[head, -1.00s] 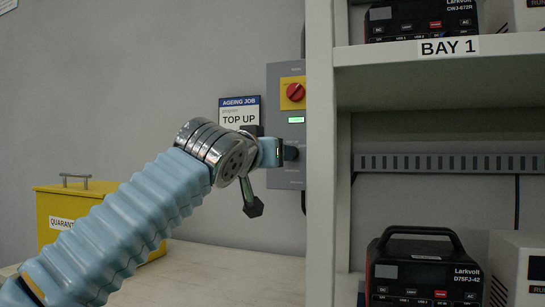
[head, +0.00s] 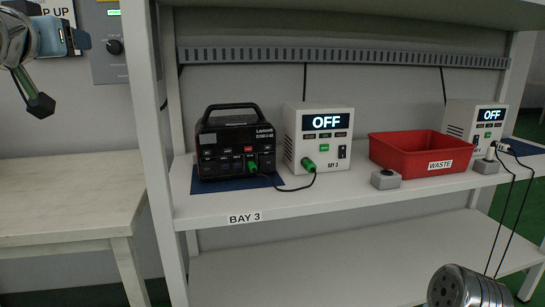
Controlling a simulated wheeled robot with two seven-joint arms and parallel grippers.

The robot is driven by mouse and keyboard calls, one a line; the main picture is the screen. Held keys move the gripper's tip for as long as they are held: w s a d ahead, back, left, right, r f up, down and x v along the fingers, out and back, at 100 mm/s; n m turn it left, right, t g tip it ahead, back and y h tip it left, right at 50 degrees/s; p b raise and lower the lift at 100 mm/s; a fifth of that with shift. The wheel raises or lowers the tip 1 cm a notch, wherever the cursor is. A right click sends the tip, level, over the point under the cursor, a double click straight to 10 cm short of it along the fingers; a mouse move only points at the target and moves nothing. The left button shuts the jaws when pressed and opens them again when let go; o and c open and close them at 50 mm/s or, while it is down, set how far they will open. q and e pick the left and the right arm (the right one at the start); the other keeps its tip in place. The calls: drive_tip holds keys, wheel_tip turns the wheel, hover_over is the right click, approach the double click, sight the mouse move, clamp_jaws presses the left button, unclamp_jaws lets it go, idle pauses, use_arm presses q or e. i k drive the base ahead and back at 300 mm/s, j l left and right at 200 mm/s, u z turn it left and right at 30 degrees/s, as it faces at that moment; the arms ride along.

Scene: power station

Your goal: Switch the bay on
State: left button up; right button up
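On the shelf labelled BAY 3, a white power unit (head: 318,140) marked BAY 3 shows OFF on its display. It has a small black rocker switch (head: 342,152) at its lower right front. A green plug (head: 309,164) in its front joins by a black cable to a black Larkvolt power station (head: 235,143) on a blue mat.
A second white unit (head: 475,125), also showing OFF, is farther right. A shelf post (head: 150,150) separates the panel from the bay.

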sight(342, 148)
drive_tip(key=k+l, duration=0.2)
drive_tip(key=k, duration=0.35)
drive_tip(key=k+l, duration=0.2)
drive_tip(key=k, duration=0.3)
